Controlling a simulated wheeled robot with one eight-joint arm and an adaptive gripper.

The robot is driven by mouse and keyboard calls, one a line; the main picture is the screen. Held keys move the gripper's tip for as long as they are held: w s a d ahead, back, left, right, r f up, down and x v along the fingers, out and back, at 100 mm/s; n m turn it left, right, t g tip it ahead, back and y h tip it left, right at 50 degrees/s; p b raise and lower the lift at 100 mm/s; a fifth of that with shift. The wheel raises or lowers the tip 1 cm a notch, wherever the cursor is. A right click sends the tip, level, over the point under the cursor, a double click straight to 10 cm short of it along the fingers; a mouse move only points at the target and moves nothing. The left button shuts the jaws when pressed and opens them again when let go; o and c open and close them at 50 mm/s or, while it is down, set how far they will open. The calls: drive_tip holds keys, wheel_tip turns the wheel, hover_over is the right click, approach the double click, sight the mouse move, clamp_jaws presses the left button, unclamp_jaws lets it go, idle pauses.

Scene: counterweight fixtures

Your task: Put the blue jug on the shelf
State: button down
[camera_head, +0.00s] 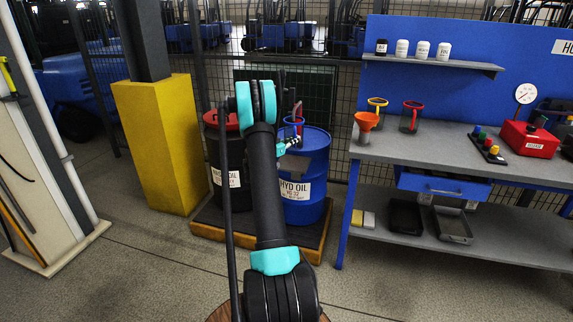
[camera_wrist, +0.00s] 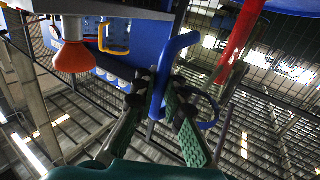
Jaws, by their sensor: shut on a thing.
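The blue jug shows in the head view as a blue rim (camera_head: 293,119) above the blue oil drum, partly hidden by my arm. My gripper (camera_head: 289,146) is just below that rim. In the wrist view my gripper (camera_wrist: 158,98) has its two green-padded fingers closed on the jug's blue handle (camera_wrist: 172,62). Most of the jug's body is hard to make out there. The shelf (camera_head: 470,66) is a grey board on the blue back panel at the upper right, with several small jars standing on its left and middle part.
A grey workbench (camera_head: 400,150) carries yellow-rimmed (camera_head: 377,102) and red-rimmed (camera_head: 411,106) jugs, an orange funnel (camera_head: 366,122) and a red box (camera_head: 528,139). The blue drum (camera_head: 310,175) stands on a pallet (camera_head: 262,232). The shelf's right end is bare.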

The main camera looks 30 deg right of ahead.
wheel_tip(320, 180, down, 9)
drive_tip(key=t, duration=0.1)
drive_tip(key=shift+s+r+n, duration=0.15)
drive_tip(key=shift+s+n, duration=0.25)
drive_tip(key=shift+s, duration=0.05)
idle(0.5)
drive_tip(key=c, duration=1.6)
unclamp_jaws()
drive_tip(key=shift+a, duration=0.1)
